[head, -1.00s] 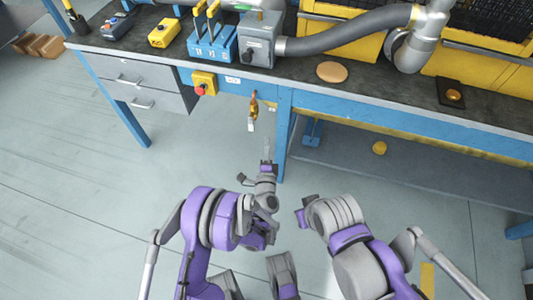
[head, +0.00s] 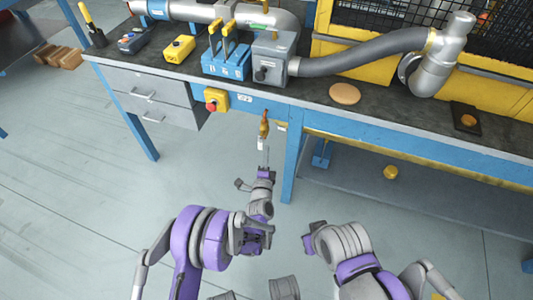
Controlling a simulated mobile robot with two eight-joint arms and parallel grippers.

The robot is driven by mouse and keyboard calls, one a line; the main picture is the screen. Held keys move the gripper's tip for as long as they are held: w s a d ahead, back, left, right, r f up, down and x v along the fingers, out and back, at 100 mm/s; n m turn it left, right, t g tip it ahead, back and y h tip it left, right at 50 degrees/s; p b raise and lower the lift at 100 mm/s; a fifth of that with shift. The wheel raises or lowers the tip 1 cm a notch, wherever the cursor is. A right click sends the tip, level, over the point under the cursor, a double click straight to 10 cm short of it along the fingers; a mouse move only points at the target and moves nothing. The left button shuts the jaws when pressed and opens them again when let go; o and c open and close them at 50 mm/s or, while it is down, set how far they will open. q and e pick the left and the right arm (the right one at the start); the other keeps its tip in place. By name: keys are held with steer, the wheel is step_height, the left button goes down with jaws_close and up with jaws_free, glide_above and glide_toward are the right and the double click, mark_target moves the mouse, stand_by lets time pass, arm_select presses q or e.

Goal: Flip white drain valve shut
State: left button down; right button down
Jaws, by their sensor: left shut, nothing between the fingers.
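The drain valve has a brass body (head: 264,124) hanging under the bench's front edge, with a small white handle (head: 261,143) pointing downward below it. My left gripper (head: 264,157) is shut and empty. In the picture its fingertips are just below and beside the white handle. I cannot tell whether they touch it. My right arm is folded low at centre right, and its fingers do not show.
A blue bench leg (head: 292,165) stands just right of the valve. A yellow box with a red button (head: 214,101) is mounted left of it. A lower shelf (head: 420,195) extends to the right. The floor (head: 90,220) at left is clear.

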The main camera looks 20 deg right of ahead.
arm_select(q)
steer(key=shift+w+a+f+m, duration=0.25)
steer(key=shift+a+m, duration=0.1)
steer(key=shift+m, duration=0.55)
arm_select(e)
steer(key=shift+w+a, duration=0.2)
steer(key=shift+a, duration=0.1)
arm_select(q)
steer(key=w+a+r+m+h, duration=0.1)
steer(key=w+a+m+h, duration=0.2)
steer(key=m, duration=1.2)
steer(key=shift+w+a+r+m+t+h, duration=0.35)
steer(key=shift+a+h, duration=0.45)
steer(key=shift+a, duration=0.4)
arm_select(e)
steer(key=shift+w+a+f, duration=0.25)
steer(key=shift+w+a, duration=0.1)
steer(key=shift+a, duration=0.1)
arm_select(q)
steer(key=shift+f+b, duration=0.15)
steer(key=shift+b, duration=0.15)
